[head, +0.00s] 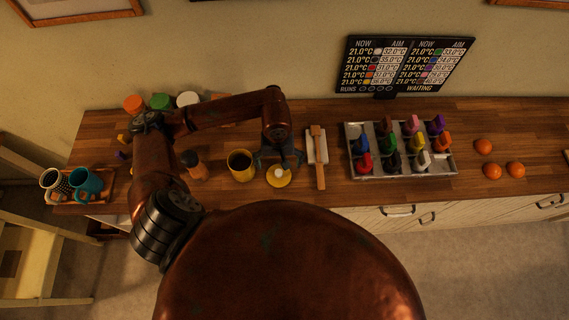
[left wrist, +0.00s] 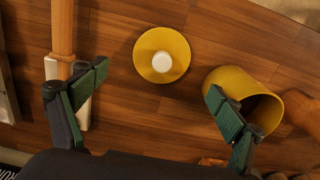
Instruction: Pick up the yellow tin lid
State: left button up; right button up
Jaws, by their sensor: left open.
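The yellow tin lid (head: 279,176) lies on the wooden counter in the head view, a round disc with a white knob on top. It also shows in the left wrist view (left wrist: 162,55), flat on the wood. My left gripper (head: 280,158) is above the counter just behind the lid. In the left wrist view its two green-padded fingers (left wrist: 158,100) are spread wide, with nothing between them, and the lid appears ahead of the gap. The yellow tin (head: 241,165) stands open, left of the lid, with dark contents. My right gripper is not in view.
A wooden-handled tool on a white block (head: 318,150) lies close to the right of the lid. Further right are a metal tray (head: 405,175) with several coloured items and oranges (head: 484,147). A brown bottle (head: 194,165) and cups (head: 88,184) stand left. A display board (head: 404,65) stands behind.

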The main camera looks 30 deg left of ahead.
aim_at(278, 172)
pick_arm(q)
jog(key=shift+s+f, duration=0.75)
jog(key=f, duration=0.1)
jog(key=w+f+p, duration=0.1)
jog(key=shift+d+f, duration=0.15)
jog(key=shift+f, duration=0.2)
notch_tip(278, 172, down, 3)
jog(key=shift+s+r, duration=0.1)
jog(key=shift+r, duration=0.1)
jog(key=shift+f, duration=0.1)
jog(key=shift+c, duration=0.2)
jog(key=c, duration=1.1)
jog(key=shift+c, duration=0.2)
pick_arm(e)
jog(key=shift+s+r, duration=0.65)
